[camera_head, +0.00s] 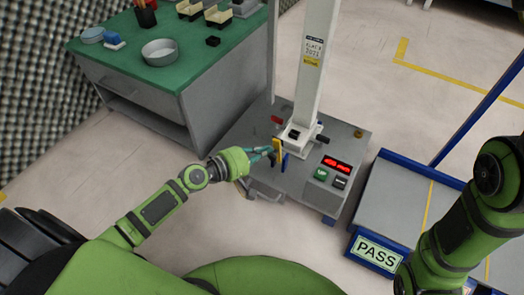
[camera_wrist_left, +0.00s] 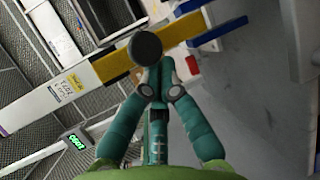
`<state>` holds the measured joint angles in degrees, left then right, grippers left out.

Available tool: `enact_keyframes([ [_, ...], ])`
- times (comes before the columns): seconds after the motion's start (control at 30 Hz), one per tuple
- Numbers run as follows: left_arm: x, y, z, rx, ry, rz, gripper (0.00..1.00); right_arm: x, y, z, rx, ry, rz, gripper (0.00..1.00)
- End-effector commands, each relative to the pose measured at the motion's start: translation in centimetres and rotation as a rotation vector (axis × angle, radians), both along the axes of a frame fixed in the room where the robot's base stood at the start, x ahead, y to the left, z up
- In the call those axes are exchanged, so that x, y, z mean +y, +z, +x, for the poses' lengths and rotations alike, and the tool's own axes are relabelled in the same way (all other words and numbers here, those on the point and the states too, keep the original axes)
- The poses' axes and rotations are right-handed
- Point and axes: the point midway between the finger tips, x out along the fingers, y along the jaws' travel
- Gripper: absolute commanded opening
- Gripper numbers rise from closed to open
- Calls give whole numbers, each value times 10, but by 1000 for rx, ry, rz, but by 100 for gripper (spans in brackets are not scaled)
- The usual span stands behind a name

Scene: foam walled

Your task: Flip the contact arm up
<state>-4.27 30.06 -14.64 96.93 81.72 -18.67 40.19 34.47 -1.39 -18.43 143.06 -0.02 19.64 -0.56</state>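The contact arm appears to be the yellow bar (camera_head: 277,146) standing at the front of the grey test machine (camera_head: 240,140), beside a blue part (camera_head: 284,162). In the left wrist view the yellow bar (camera_wrist_left: 112,67) runs across the top, with a round dark knob (camera_wrist_left: 145,47) in front of it. My left gripper (camera_head: 270,152) is at the bar. Its teal fingertips (camera_wrist_left: 158,78) are drawn together right by the knob; I see nothing clearly held between them. Whether they touch the knob or bar is unclear. My right arm is at the right, its gripper out of view.
A green-topped bench (camera_head: 115,55) stands left, and a blue-edged PASS platform (camera_head: 385,205) right. Floor in front is clear.

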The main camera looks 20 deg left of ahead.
Motion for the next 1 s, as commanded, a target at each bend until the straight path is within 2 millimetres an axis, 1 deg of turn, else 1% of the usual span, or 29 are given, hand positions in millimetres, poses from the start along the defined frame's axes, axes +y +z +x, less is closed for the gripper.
enact_keyframes([
  [0.03,-1,-3,-3,8,-6,1,0,0,-1,0,3,3,1,40],
  [0.17,4,-1,-12,10,-5,2,0,0,-1,0,3,2,1,40],
  [0.27,13,4,-26,9,-7,3,0,0,-1,0,2,1,0,40],
  [0.5,38,18,-65,9,-3,1,0,0,0,0,1,-1,0,40],
  [0.63,49,25,-82,5,-2,-1,0,0,0,0,1,-1,0,40],
  [0.8,57,31,-94,3,-1,-1,0,0,0,0,1,-1,0,40],
  [1.0,60,33,-99,0,-1,0,0,0,0,0,1,-2,0,40],
])
